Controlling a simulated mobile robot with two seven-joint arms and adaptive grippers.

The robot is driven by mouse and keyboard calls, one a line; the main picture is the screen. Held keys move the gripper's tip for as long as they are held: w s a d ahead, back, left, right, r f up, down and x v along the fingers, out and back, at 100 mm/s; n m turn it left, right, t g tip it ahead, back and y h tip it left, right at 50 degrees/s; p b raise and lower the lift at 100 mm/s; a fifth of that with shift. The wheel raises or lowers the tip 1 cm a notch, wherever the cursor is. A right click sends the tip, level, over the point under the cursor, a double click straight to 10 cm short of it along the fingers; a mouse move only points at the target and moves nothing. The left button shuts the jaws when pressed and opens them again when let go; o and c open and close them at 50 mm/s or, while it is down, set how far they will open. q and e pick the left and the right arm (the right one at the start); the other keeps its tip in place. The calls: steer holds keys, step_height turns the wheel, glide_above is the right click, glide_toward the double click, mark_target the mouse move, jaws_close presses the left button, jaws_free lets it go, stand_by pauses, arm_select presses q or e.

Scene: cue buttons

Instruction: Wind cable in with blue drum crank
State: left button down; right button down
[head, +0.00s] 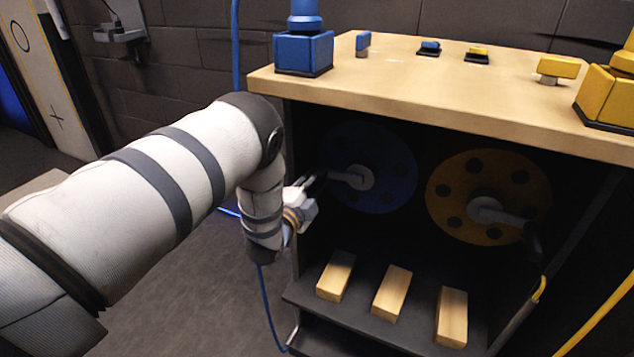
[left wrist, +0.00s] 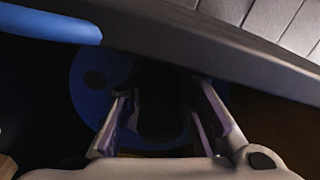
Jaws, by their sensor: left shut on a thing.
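The blue drum (head: 395,165) is a dark blue disc with holes, inside the cabinet on the left. Its grey crank arm (head: 345,178) reaches left from the hub to a dark crank handle. My left gripper (head: 314,183) is shut on that handle at the cabinet's left opening. In the left wrist view, the fingers stand either side of the dark handle (left wrist: 160,100), with the blue drum (left wrist: 88,80) behind. The blue cable (head: 236,45) hangs at the cabinet's left, and a lower length (head: 266,305) curves along the floor side. My right gripper is not in view.
A yellow drum (head: 465,165) with its own crank sits to the right. The wooden cabinet top (head: 400,85) overhangs the drums and carries blue and yellow blocks. Several wooden blocks (head: 391,292) lie on the dark lower shelf. The floor at left is clear.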

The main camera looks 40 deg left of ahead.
arm_select(q)
steer(key=shift+w+r+m+p, duration=0.1)
steer(key=shift+r+m+p, duration=0.2)
steer(key=shift+r+m, duration=0.3)
steer(key=shift+r, duration=0.1)
steer(key=c, duration=1.4)
jaws_free()
steer(key=shift+s+f, duration=0.2)
steer(key=shift+s, duration=0.1)
steer(key=v, duration=1.1)
steer(key=shift+s+d+r, duration=0.1)
steer(key=shift+s+d, duration=0.1)
steer(key=shift+s, duration=0.05)
